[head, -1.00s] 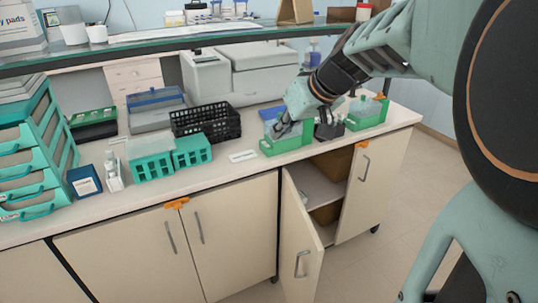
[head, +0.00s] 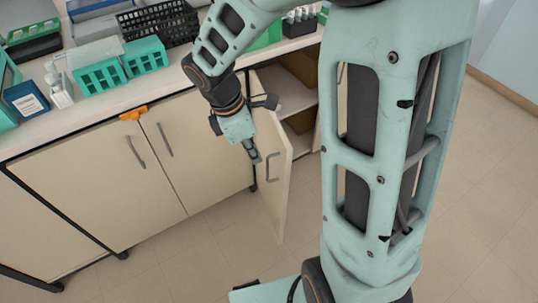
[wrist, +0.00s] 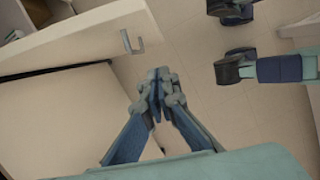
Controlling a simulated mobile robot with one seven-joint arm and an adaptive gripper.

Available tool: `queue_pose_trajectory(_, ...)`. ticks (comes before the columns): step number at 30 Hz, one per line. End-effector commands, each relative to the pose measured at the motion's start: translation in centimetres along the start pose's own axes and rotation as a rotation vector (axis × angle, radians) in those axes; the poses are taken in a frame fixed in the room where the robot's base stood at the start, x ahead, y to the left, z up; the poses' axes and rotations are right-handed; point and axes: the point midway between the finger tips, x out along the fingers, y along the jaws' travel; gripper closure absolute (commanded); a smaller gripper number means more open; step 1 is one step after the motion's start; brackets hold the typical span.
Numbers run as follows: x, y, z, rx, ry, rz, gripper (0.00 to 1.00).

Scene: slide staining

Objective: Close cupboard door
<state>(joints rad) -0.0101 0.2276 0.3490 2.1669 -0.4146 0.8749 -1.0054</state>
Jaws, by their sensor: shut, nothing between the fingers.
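The open cupboard door (head: 278,190) is pale cream with a grey bar handle. It stands swung out from the cabinet, hinged at its left, with shelves (head: 290,95) showing behind it. My gripper (head: 255,155) is shut and empty, pointing down on the outer, handle side of this door, near its upper part. In the wrist view, my gripper's fingertips (wrist: 161,82) are together below the door (wrist: 75,42) and its handle (wrist: 131,43). Whether the fingers touch the door cannot be told.
Closed cupboard doors (head: 95,170) with an orange latch (head: 133,113) are to the left. The counter (head: 75,123) above holds green racks (head: 143,56) and a black basket (head: 160,24). The tiled floor (head: 185,260) in front is clear.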

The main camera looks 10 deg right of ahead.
Motion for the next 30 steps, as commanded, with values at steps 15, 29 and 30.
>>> queue_pose_trajectory(15, 9.8, -0.1, 0.5, 0.009, 0.001, -0.003, 1.00)
queue_pose_trajectory(29, 10.3, -0.1, 3.9, 0.005, 0.002, -0.001, 1.00)
queue_pose_trajectory(30, 10.3, -0.1, 3.9, 0.005, 0.002, -0.001, 1.00)
